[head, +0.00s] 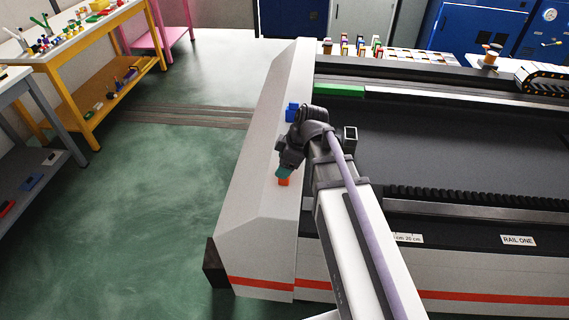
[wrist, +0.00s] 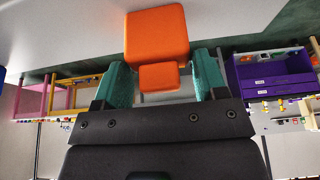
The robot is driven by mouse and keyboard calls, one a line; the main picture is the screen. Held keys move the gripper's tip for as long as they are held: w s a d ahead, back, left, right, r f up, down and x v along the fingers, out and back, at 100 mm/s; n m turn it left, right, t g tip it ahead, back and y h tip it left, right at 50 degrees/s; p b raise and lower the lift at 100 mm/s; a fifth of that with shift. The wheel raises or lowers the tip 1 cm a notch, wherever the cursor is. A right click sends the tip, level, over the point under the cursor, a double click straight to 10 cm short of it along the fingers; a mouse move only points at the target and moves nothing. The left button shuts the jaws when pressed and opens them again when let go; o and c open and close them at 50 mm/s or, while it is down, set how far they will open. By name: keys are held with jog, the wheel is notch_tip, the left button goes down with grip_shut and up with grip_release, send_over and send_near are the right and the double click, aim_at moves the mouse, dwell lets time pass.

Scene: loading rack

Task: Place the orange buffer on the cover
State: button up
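The orange buffer (head: 284,181) shows under my gripper (head: 284,172), over the light grey cover (head: 262,190) at the left end of the rail machine. In the wrist view the buffer (wrist: 157,35) is a large orange block with a smaller orange block on its near side. The smaller block lies between the teal fingers of my gripper (wrist: 163,80), with a clear gap on its right and a narrow one on its left. The fingers look open around it. The pale cover lies behind it. I cannot tell whether the buffer touches the cover.
A blue block (head: 292,112) sits by the cover's inner edge, partly near my arm. A green bar (head: 338,90) lies at the machine's back edge. A dark square tube (head: 350,138) stands right of my wrist. A yellow bench (head: 75,75) stands left across open green floor.

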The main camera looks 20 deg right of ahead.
jog(key=o, duration=0.4)
jog(key=shift+c, duration=0.2)
jog(key=a+p+v, duration=0.1)
jog(key=p+v, duration=1)
jog(key=v, duration=0.1)
jog(key=s+a+m+g+h, duration=0.2)
jog(key=s+a+m+h, duration=0.15)
jog(key=s+m, duration=0.75)
jog(key=f+b, duration=0.2)
jog(key=f, duration=0.1)
jog(key=w+f+m+b, duration=0.1)
jog(key=f+b, duration=0.2)
jog(key=w+f+m+b, duration=0.1)
jog(key=f+b, duration=0.1)
jog(key=f, duration=0.1)
jog(key=shift+w+d+f+h+b, duration=0.1)
jog(key=shift+d+h+b, duration=0.05)
jog(key=shift+h+b, duration=0.25)
jog(key=shift+r+p, duration=0.4)
